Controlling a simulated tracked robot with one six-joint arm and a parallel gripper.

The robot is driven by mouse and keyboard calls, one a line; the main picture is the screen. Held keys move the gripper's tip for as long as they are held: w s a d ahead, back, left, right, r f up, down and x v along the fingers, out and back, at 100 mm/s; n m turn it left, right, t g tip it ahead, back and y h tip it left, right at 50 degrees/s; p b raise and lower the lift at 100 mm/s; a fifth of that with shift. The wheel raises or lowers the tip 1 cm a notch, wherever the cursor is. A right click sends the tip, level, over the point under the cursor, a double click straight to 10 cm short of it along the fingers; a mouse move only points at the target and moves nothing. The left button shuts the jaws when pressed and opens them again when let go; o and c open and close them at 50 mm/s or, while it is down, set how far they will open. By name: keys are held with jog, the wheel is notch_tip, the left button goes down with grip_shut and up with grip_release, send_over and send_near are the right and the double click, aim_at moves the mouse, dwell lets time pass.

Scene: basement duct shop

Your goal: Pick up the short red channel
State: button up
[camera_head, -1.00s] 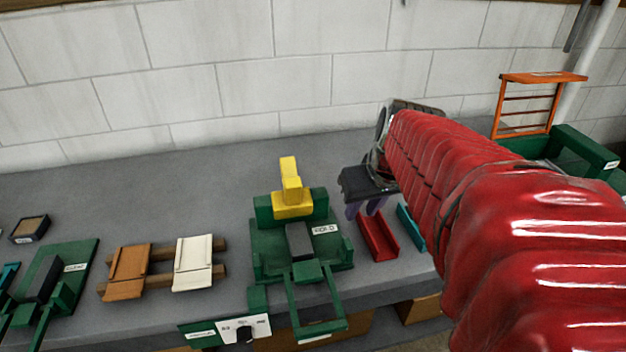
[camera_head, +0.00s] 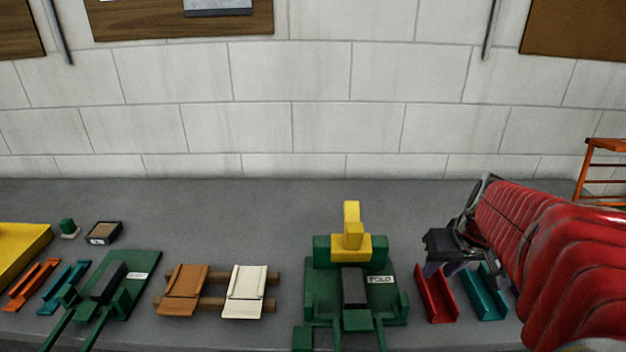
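The short red channel (camera_head: 436,295) lies on the grey bench at the right, open side up, its length running toward me. My gripper (camera_head: 446,270) is at the far end of this channel, with its dark body above and its two purple fingers pointing down. The fingers look spread apart with nothing held between them. I cannot tell whether they touch the channel. My red-sleeved arm comes in from the right edge.
A teal channel (camera_head: 485,293) lies close to the right of the red one. Left of it stands a green folding tool (camera_head: 402,299) with a yellow handle (camera_head: 352,228). Brown and cream pieces (camera_head: 245,291) rest on wooden bars.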

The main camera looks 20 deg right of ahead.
send_over(426, 287)
jog(key=s, duration=0.2)
notch_tip(426, 287, down, 4)
jog(key=f, duration=0.1)
jog(key=shift+w+a+r, duration=0.1)
jog(key=shift+a+r, duration=0.15)
jog(key=shift+a, duration=0.2)
jog(key=shift+s+x, duration=0.15)
jog(key=shift+x, duration=1.15)
jog(key=shift+s+x, duration=0.15)
jog(key=shift+x, duration=1.15)
jog(key=shift+d+f, duration=0.1)
jog(key=shift+d, duration=0.05)
jog(key=shift+c, duration=0.3)
grip_shut()
